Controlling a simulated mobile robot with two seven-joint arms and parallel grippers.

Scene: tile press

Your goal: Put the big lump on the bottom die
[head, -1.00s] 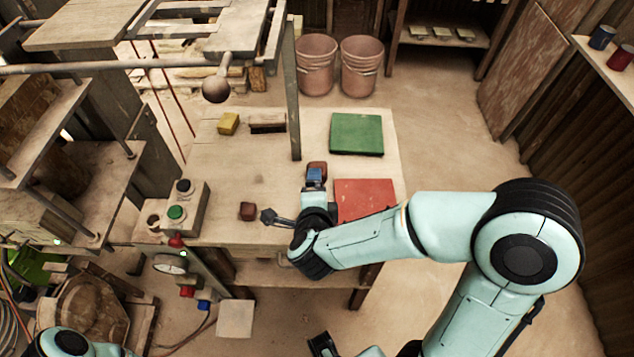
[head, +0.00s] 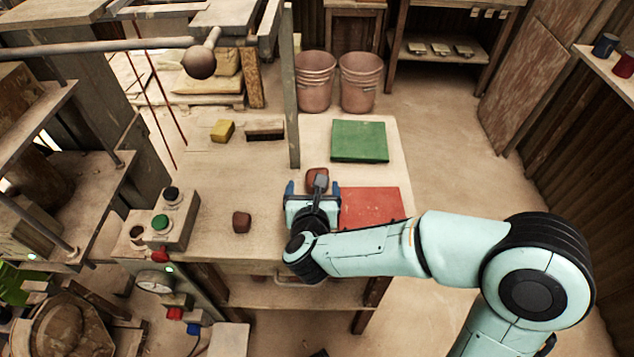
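Two reddish-brown lumps lie on the bench. One lump (head: 241,222) sits alone left of my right gripper. The other lump (head: 316,174) lies just beyond that gripper and is partly hidden by it; it looks a little larger, though I cannot be sure. My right gripper (head: 312,188) is open, its blue-tipped fingers spread to the left and right on the near side of this lump. I see nothing held between them. The press (head: 95,195) stands at the left edge; I cannot clearly make out its bottom die. My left gripper is not in view.
A green mat (head: 360,141) and a red mat (head: 372,206) lie on the bench (head: 215,185). A yellow block (head: 222,130) and a brush (head: 265,130) lie at the back. A button box (head: 172,222) stands between bench and press. A grey post (head: 291,90) rises behind the gripper.

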